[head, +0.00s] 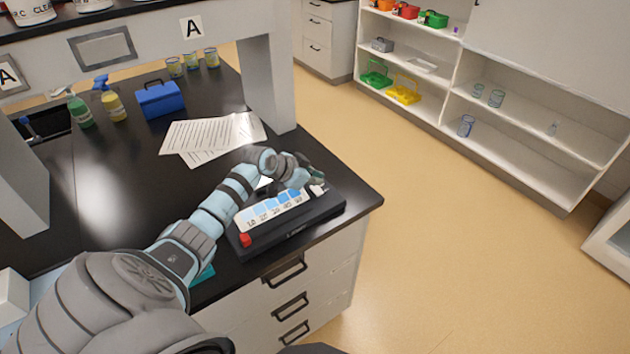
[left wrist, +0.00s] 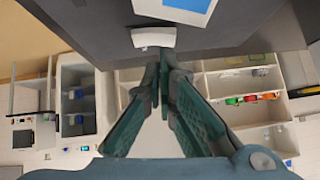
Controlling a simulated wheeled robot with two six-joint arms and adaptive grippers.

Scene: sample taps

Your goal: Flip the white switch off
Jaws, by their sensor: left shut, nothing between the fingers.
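The white switch (head: 318,189) is at the right end of a black box-like device (head: 288,232) on the black bench top. In the left wrist view the white switch (left wrist: 153,38) shows just beyond my fingertips, beside a blue and white panel. My left gripper (head: 316,176) is shut and empty, with its tips right at the switch; I cannot tell whether they touch it. The gripper also shows in the left wrist view (left wrist: 162,58). A row of blue and white labelled panels (head: 272,208) runs along the device, with a red switch (head: 245,240) at its left end. My right gripper is not in view.
Paper sheets (head: 213,138) lie behind the device. A blue box (head: 160,99) and spray bottles (head: 114,106) stand farther back. A pale upright post (head: 268,85) rises behind my gripper. The bench edge is close in front and to the right.

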